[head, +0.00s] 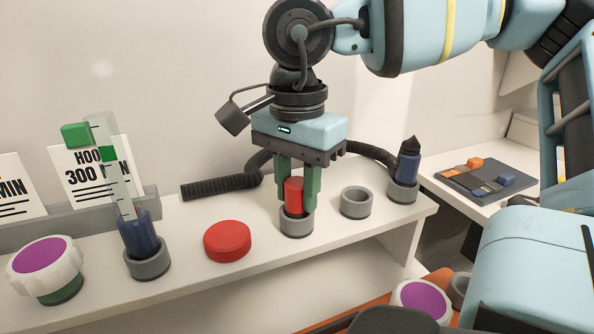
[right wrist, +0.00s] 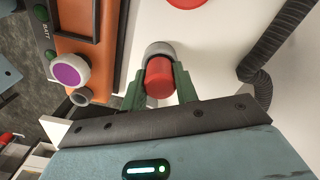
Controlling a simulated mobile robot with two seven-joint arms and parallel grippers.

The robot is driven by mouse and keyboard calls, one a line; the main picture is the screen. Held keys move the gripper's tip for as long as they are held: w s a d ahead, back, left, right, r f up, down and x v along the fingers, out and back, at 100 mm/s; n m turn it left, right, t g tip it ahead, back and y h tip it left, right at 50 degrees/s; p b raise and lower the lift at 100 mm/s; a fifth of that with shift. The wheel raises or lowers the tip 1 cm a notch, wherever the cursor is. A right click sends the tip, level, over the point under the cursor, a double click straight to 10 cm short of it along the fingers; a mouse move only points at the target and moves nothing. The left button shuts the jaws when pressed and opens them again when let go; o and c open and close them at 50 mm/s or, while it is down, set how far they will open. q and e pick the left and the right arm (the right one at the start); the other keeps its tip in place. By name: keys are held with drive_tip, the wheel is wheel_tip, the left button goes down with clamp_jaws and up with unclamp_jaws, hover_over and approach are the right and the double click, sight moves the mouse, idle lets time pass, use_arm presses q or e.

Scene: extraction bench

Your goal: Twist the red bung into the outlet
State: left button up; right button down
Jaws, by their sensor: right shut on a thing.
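My right gripper (head: 297,200) points down with its green fingers closed on the red bung (head: 293,194). The bung is upright and its lower end meets the mouth of a grey ring-shaped outlet (head: 297,227) on the white shelf. The fingers hide part of the rim, so I cannot tell how deep the bung sits. In the right wrist view the bung (right wrist: 159,78) is between the fingers, with the grey ring (right wrist: 158,48) around its far end. My left gripper is not in view.
A red disc (head: 228,241) lies left of the outlet. An empty grey ring (head: 355,202) and a blue black-tipped piece (head: 408,164) in another ring stand right. A blue holder with a clear tube (head: 138,233) and a purple-topped knob (head: 42,258) stand left. A black hose (head: 220,187) lies behind.

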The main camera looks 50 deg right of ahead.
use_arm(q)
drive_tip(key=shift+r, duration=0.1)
use_arm(e)
drive_tip(key=shift+r, duration=0.15)
use_arm(q)
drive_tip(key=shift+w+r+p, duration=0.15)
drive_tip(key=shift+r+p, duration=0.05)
drive_tip(key=shift+p, duration=0.1)
use_arm(e)
drive_tip(key=shift+r, duration=0.35)
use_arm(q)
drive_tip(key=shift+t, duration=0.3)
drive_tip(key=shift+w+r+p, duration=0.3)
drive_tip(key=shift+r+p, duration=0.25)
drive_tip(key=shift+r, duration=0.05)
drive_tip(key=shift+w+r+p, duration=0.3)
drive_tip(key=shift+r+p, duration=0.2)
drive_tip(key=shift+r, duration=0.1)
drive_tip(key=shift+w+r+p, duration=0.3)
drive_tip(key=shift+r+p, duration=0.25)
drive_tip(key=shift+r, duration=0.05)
use_arm(e)
drive_tip(key=shift+r, duration=2.55)
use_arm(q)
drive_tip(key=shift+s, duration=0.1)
use_arm(e)
drive_tip(key=shift+f, duration=0.1)
